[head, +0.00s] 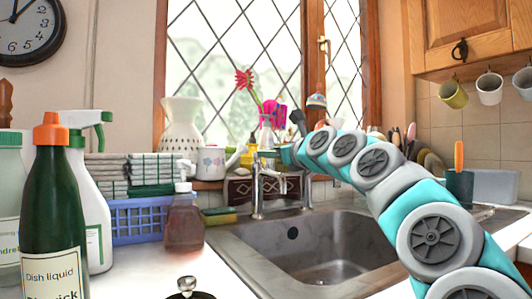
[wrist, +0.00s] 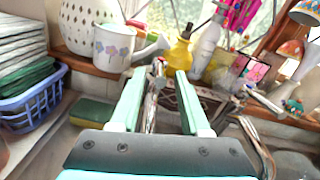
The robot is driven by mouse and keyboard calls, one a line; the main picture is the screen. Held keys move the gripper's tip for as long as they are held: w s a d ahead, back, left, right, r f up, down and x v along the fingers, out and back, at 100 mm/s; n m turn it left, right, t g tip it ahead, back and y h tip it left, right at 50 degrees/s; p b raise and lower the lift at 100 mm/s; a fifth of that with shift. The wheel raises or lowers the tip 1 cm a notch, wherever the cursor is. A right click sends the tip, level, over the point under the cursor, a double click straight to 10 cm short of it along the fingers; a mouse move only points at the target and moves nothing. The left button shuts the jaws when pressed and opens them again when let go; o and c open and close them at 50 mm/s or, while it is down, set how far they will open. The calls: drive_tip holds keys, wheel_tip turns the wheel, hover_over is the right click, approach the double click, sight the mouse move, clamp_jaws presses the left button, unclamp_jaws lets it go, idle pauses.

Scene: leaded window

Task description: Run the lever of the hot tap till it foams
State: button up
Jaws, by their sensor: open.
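The chrome tap (head: 258,188) stands at the back left corner of the sink (head: 225,240). Its upper part (wrist: 154,88) shows between the fingers in the wrist view, close to the left finger. Whether they touch cannot be told. My gripper (wrist: 160,76) is open, with nothing clearly held between its pale green fingers. In the head view my arm reaches over the sink from the right, and its end is just right of the tap's top. The fingers are hard to make out there. No running water or foam shows in the basin.
A yellow bottle (wrist: 181,54), a white mug (wrist: 113,46) and a perforated white vase (head: 182,125) stand behind on the sill. A blue basket (head: 140,220) and a soap bottle (head: 184,222) stand left of the sink.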

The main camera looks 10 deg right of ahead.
drive_tip(key=x, duration=0.3)
drive_tip(key=shift+w+r, duration=0.1)
drive_tip(key=shift+w, duration=0.2)
drive_tip(key=shift+w+a, duration=0.25)
drive_tip(key=shift+w, duration=0.1)
clamp_jaws()
idle(1.1)
